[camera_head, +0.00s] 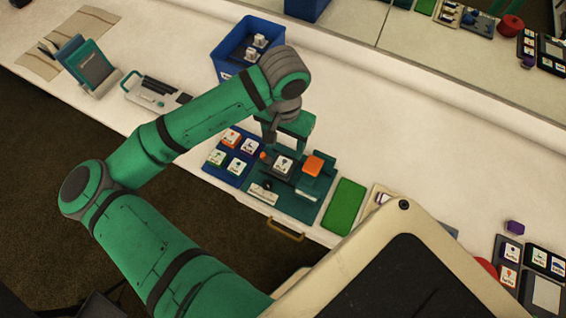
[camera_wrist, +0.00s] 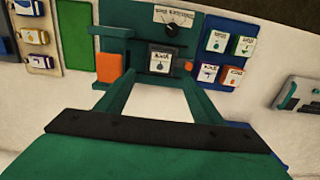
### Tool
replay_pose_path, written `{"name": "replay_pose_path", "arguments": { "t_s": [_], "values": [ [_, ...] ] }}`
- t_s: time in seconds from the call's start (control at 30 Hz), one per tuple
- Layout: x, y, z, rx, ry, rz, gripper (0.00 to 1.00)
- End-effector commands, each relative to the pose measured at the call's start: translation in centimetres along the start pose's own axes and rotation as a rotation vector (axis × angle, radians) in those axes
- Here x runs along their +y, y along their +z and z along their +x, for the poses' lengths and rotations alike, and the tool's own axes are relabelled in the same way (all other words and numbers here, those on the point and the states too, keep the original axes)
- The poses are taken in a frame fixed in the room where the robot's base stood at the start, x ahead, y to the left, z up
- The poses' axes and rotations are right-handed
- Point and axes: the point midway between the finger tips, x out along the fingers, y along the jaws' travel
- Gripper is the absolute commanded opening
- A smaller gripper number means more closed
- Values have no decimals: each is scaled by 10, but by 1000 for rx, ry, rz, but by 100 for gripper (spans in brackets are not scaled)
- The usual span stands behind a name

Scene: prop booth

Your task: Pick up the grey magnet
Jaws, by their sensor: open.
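The grey magnet (camera_head: 283,166), a dark square block with a white printed face, sits on the teal board (camera_head: 292,209). In the wrist view the magnet (camera_wrist: 161,58) is just beyond the fingertips, midway between them. My gripper (camera_head: 285,133) is green and hangs above the back of the board; the arm hides part of it. In the wrist view its two fingers (camera_wrist: 158,80) are spread, with only white table showing between them. The gripper is open and holds nothing. I cannot tell its exact height above the magnet.
An orange block (camera_head: 313,166) stands beside the magnet on the board. A blue tray (camera_head: 226,174) with several white-faced magnets is left; a green mat (camera_head: 344,206) is right. A blue bin (camera_head: 226,62) stands behind. Clear white table (camera_head: 400,125) lies at back right.

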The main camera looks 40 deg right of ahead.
Motion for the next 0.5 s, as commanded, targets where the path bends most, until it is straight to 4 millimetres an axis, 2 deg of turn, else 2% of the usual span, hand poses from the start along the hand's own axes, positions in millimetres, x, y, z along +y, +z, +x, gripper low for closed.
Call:
{"name": "replay_pose_path", "arguments": {
  "t_s": [0.3, 0.5],
  "values": [
    [0, 1, 44, -1, 1, 0, 61],
    [0, 1, 55, 0, 0, 0, 61]
  ]
}}
